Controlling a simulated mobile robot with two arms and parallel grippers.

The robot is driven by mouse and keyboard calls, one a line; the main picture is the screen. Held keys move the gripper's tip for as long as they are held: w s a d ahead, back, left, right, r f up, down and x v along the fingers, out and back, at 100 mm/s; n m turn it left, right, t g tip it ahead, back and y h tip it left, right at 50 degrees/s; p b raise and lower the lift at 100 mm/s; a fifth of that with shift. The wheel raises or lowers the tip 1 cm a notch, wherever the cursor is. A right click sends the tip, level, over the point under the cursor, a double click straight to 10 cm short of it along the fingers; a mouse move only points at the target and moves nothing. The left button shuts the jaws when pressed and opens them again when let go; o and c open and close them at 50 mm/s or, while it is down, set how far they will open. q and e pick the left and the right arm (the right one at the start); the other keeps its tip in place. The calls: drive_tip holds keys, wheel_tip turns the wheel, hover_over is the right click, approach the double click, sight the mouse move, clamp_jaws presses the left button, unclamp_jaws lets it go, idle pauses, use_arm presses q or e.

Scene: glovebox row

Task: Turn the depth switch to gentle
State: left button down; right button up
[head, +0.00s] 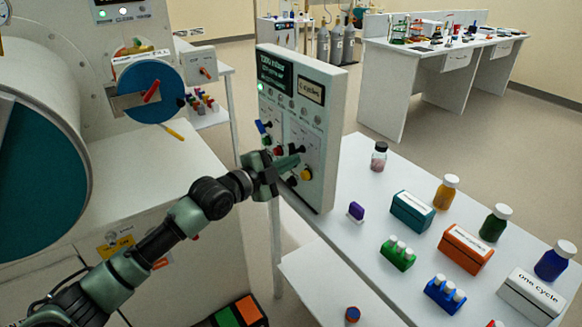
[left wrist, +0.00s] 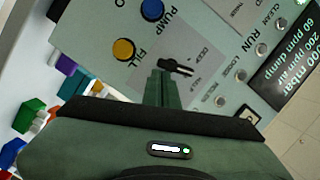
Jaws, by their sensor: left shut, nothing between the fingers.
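The depth switch (left wrist: 176,67) is a small black lever knob on the grey control panel (head: 326,128), just above my fingertips in the left wrist view. Small lettering surrounds it, and I cannot read for sure which label it points to. My left gripper (head: 289,163) reaches the lower part of the panel face. In the left wrist view my left gripper (left wrist: 164,88) is shut and empty, its tips right at the switch. I cannot tell whether they touch it. My right gripper is not in view.
The yellow FILL button (left wrist: 123,49) and blue PUMP button (left wrist: 152,10) sit close to the switch. A white table (head: 337,190) with bottles, boxes and tube racks stands right of the panel. A large white chamber (head: 65,60) with a teal door is at left.

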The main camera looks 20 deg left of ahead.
use_arm(q)
drive_tip(key=shift+w+a+f+m+t+b, duration=0.1)
drive_tip(key=shift+a+f+m+t+b, duration=0.2)
drive_tip(key=shift+m+b, duration=0.3)
idle(0.4)
